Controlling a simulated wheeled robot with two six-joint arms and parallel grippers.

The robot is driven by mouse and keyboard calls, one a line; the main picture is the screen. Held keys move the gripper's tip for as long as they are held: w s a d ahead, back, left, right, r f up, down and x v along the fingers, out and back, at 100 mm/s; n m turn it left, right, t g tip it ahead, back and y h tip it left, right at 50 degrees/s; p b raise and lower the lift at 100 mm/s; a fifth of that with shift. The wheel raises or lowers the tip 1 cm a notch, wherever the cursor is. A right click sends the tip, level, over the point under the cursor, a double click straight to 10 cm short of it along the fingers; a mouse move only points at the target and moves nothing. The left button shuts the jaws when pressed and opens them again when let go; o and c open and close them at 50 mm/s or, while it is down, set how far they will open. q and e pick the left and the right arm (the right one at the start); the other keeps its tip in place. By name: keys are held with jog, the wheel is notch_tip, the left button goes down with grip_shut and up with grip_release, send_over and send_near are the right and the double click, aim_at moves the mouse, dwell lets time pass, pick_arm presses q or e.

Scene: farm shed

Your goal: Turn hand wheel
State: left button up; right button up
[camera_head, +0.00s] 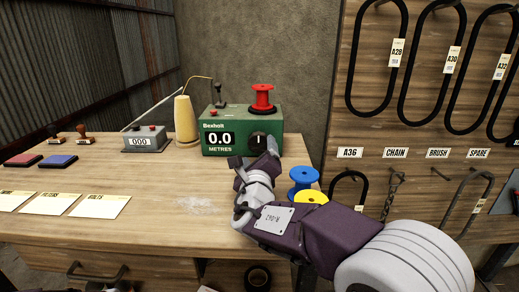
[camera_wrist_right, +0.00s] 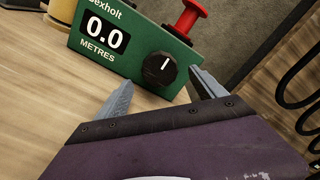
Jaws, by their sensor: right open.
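A green Bexholt box (camera_head: 213,120) stands at the back of the bench, with a display reading 0.0 METRES. A round black knob (camera_head: 258,138) with a white mark is on its front, right of the display; it is the only wheel-like control I see. In the right wrist view the knob (camera_wrist_right: 160,70) shows whole, its white mark near upright. My right gripper (camera_head: 255,152) is open in front of the box. In the right wrist view its fingers (camera_wrist_right: 161,86) are spread to either side of the knob, apparently short of it.
A red spool (camera_head: 262,98) sits on the box, with blue (camera_head: 304,177) and yellow (camera_head: 312,197) spools near my right arm. A cream cone (camera_head: 184,122) and a grey counter (camera_head: 143,140) stand left. Belts hang on the right panel. The bench's middle is largely clear.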

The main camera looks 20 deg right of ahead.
aim_at(258, 145)
jog(key=x, duration=0.6)
jog(key=shift+f+b, duration=0.1)
jog(key=shift+b, duration=0.25)
jog(key=c, duration=1.4)
jog(key=shift+o, duration=0.2)
jog(key=m+b, duration=0.3)
jog(key=shift+f, duration=0.25)
jog(key=m+b, duration=0.4)
jog(key=m, duration=0.1)
jog(key=shift+m+b, duration=0.4)
jog(key=m+b, duration=0.3)
jog(key=m, duration=0.2)
jog(key=shift+a+b, duration=0.1)
jog(key=shift+b, duration=0.2)
jog(key=shift+r+m+b, duration=0.1)
jog(key=shift+m+b, duration=1.05)
jog(key=shift+m, duration=1.25)
